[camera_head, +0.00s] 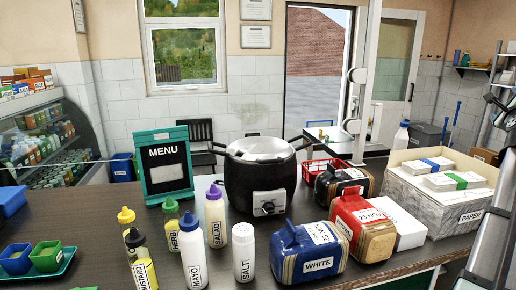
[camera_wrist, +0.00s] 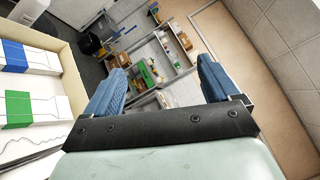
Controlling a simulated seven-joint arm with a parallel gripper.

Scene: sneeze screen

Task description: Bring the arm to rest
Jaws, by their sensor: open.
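My gripper (camera_wrist: 159,66) shows in the wrist view with its two blue ridged fingers spread wide. It is open, and nothing is between the fingers. The view past the fingers is tilted and looks towards shelves and floor beyond the counter. A box with paper packs (camera_wrist: 62,48) lies to the left of the fingers, apart from them. In the head view, part of what looks like my arm shows at the right edge, beside the box labelled PAPER (camera_head: 448,214). The fingers cannot be made out in the head view.
On the dark counter (camera_head: 130,222) stand a black cooker (camera_head: 260,180), a menu board (camera_head: 166,164), several sauce bottles (camera_head: 197,250), bread bags (camera_head: 308,252) and a red basket (camera_head: 322,168). A shelf unit (camera_wrist: 165,55) stands beyond the fingers. The space directly around the fingers looks clear.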

